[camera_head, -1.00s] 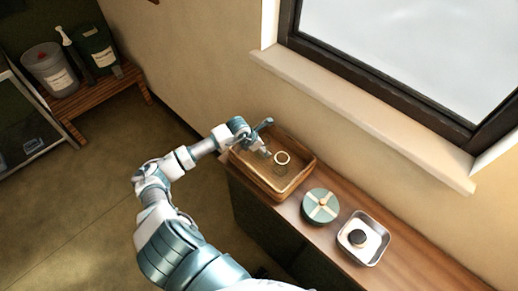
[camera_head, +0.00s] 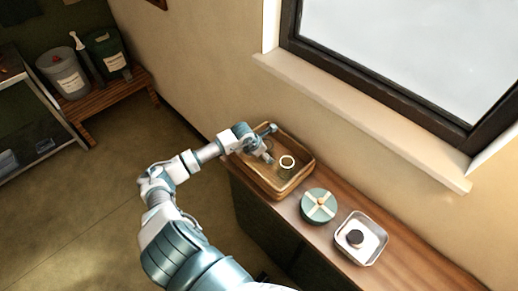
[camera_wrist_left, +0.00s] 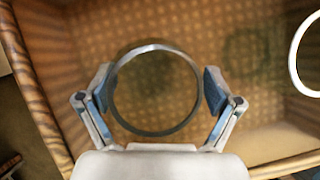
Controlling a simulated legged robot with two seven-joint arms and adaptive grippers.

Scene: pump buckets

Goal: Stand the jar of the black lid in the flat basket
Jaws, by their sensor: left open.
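A clear glass jar (camera_wrist_left: 155,90) shows from above in the left wrist view, its round rim between the fingers of my left gripper (camera_wrist_left: 158,93). The fingers are spread, with a small gap at the rim's sides. The jar appears upright in the flat basket (camera_head: 304,172), a shallow brown woven one on the counter. In the head view my left gripper (camera_head: 268,158) is over the basket and hides part of its inside. A pale ring (camera_head: 287,162) shows right of it; a white ring edge is also at the wrist view's right (camera_wrist_left: 296,58). A black lid (camera_head: 355,237) lies in a metal tray.
The metal tray (camera_head: 376,254) stands at the right on the wooden counter (camera_head: 410,262). A round green box with a pale cross (camera_head: 318,206) stands between basket and tray. The wall and window sill (camera_head: 370,125) rise behind. Buckets (camera_head: 63,74) stand far left.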

